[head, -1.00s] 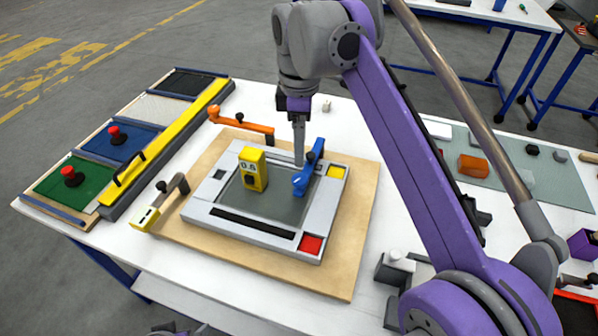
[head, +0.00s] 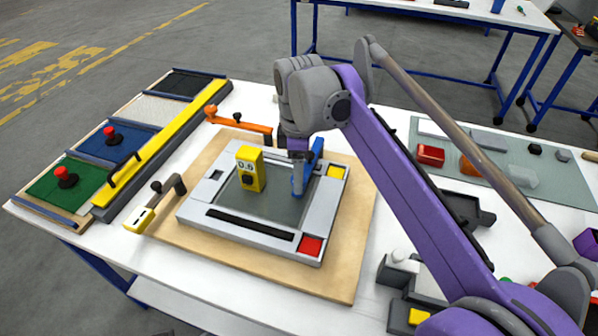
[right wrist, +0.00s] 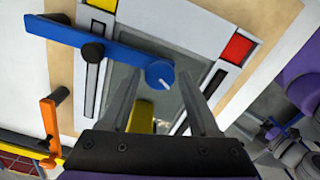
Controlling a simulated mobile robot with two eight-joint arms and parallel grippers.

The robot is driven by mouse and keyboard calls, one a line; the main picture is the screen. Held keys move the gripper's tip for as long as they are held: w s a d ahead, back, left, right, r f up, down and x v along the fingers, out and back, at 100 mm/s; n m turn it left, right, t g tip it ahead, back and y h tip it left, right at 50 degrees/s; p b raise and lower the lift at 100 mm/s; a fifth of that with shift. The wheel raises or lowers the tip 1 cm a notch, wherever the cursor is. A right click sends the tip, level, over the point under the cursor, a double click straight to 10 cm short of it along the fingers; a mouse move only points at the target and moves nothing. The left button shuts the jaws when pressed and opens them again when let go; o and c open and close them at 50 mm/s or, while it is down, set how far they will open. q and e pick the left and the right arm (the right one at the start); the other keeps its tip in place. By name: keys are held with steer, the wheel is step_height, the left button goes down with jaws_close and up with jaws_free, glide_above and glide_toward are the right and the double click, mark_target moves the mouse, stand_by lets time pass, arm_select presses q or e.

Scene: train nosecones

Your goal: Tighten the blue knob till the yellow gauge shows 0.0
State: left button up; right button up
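The blue knob (right wrist: 160,75), a round disc with a white line, sits at the end of a blue bar (right wrist: 122,47) in the right wrist view. In the head view the blue bar (head: 317,152) is partly hidden by my right gripper (head: 298,180). The fingers of the right gripper (right wrist: 159,88) are apart, one on each side of the knob, with no clear contact visible. The yellow gauge (head: 250,168) stands on the grey plate inside the frame, and its display seems to read 0.6. Part of the gauge (right wrist: 143,118) shows between the fingers. My left gripper is not in view.
The light grey frame (head: 190,211) lies on a wooden board (head: 340,270). A yellow bar (head: 150,150) and panels with red knobs are at left. Bins and coloured blocks lie at right.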

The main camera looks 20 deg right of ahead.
jaws_close()
